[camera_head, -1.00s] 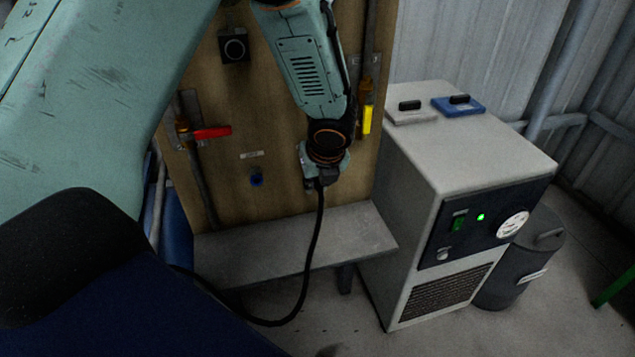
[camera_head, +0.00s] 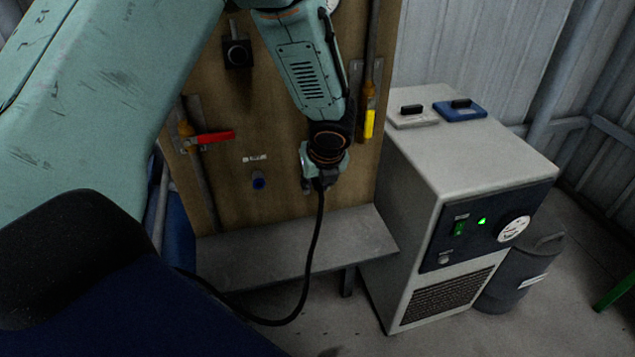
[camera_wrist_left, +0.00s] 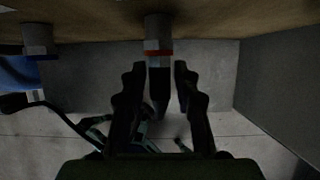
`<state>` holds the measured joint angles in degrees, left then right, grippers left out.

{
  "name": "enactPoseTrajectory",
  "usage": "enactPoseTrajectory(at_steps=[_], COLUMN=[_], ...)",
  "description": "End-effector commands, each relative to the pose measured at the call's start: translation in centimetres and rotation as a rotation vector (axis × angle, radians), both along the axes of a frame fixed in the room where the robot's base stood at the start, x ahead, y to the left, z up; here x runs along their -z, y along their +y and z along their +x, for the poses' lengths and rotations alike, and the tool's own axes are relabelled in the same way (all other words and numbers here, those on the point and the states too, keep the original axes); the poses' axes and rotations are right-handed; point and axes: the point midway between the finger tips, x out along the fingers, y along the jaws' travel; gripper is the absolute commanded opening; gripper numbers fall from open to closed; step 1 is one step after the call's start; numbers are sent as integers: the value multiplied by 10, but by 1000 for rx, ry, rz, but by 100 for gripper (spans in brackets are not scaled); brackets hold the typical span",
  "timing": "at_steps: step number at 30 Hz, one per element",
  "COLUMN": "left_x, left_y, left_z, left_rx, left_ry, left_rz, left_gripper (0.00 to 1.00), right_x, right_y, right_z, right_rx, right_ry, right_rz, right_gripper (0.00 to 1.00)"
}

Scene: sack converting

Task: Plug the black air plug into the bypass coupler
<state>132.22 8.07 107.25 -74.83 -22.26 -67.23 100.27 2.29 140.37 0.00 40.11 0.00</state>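In the left wrist view a grey coupler (camera_wrist_left: 157,28) hangs from the board's underside in the picture, with an orange-red ring at its lower end. The dark air plug (camera_wrist_left: 159,72) is in line below the ring and appears to meet it; I cannot tell how deep it sits. My left gripper (camera_wrist_left: 158,68) has one finger on each side of the plug, with narrow gaps showing, so it looks open around it. In the head view my left gripper (camera_head: 318,178) is at the board, hiding the plug and coupler. The black hose (camera_head: 314,240) hangs below it. My right gripper is out of view.
The wooden board (camera_head: 225,105) carries a red-handled valve (camera_head: 212,137), a yellow-handled valve (camera_head: 369,123) and a blue fitting (camera_head: 258,181). A grey shelf (camera_head: 290,250) lies below. A grey dryer cabinet (camera_head: 420,170) stands close on the right.

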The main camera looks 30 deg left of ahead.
Motion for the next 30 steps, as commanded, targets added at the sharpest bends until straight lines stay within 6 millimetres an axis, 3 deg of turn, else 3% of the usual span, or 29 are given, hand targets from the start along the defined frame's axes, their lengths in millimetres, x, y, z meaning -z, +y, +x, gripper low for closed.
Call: enactPoseTrajectory(at_steps=[4, 14, 30], left_x=[0, -3, -87], left_y=[0, -1, -29], left_z=[0, -1, -25], left_rx=[0, 0, -1], left_ry=[0, 0, -3], left_rz=[0, 0, 1], left_gripper=[44, 44, 44], right_x=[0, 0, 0], right_y=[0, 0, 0], right_z=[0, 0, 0], right_rx=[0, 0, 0], right_ry=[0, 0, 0], right_rz=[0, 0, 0], right_gripper=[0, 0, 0])
